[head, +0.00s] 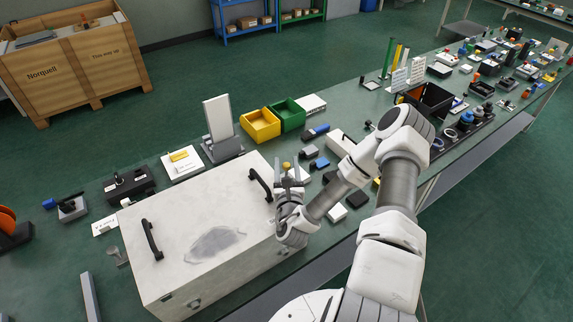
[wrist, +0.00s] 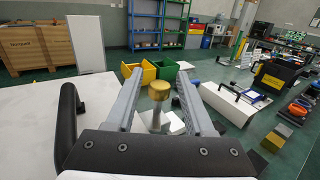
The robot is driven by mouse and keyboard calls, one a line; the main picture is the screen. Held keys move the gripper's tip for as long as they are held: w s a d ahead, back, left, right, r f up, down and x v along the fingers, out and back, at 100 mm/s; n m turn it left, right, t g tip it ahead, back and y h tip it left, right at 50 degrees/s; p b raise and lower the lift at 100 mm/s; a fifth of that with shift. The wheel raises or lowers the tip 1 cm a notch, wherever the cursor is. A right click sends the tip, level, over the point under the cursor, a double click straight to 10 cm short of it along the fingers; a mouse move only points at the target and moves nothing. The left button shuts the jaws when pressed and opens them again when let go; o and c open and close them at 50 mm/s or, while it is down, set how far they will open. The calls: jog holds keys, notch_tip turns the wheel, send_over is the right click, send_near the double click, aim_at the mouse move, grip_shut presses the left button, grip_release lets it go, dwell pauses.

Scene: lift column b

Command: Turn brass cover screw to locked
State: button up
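A round brass-coloured knob (wrist: 158,89), which looks like the cover screw, sits on a pale post in the wrist view. It also shows as a small brass spot (head: 286,165) in the head view, beyond the large white case. My gripper (wrist: 159,76) is open, with a finger on either side of the knob in the picture and gaps on both sides. In the head view my gripper (head: 287,170) is over the case's right edge. Whether the knob is between the fingertips or beyond them I cannot tell. No locked marking is readable.
The white case (head: 175,205) has black handles; one handle (wrist: 68,125) is close left of my gripper. Yellow (head: 260,126) and green (head: 288,115) bins and a grey upright panel (head: 218,118) stand behind. Small blocks crowd the bench to the right.

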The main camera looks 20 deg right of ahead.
jog(key=shift+o, duration=0.2)
jog(key=shift+r, duration=0.1)
jog(key=r, duration=0.4)
jog(key=shift+s+d+r, duration=0.3)
jog(key=shift+d, duration=0.1)
jog(key=s+d+r, duration=0.6)
jog(key=s+d, duration=0.1)
jog(key=shift+s+d, duration=0.2)
jog(key=shift+d, duration=0.2)
jog(key=shift+r, duration=0.1)
